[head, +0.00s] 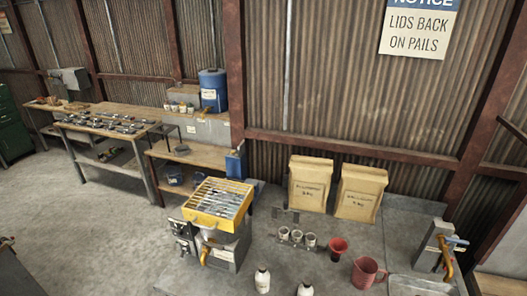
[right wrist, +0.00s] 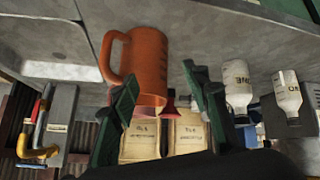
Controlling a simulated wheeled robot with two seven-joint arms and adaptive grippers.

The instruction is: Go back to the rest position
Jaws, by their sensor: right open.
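My right gripper (right wrist: 160,78) shows in the right wrist view, where the scene appears upside down. Its two dark green fingers are spread apart with nothing held between them. My left gripper does not show in either view.
A tap fitting (head: 436,247) stands at right. Open floor (head: 80,225) lies left.

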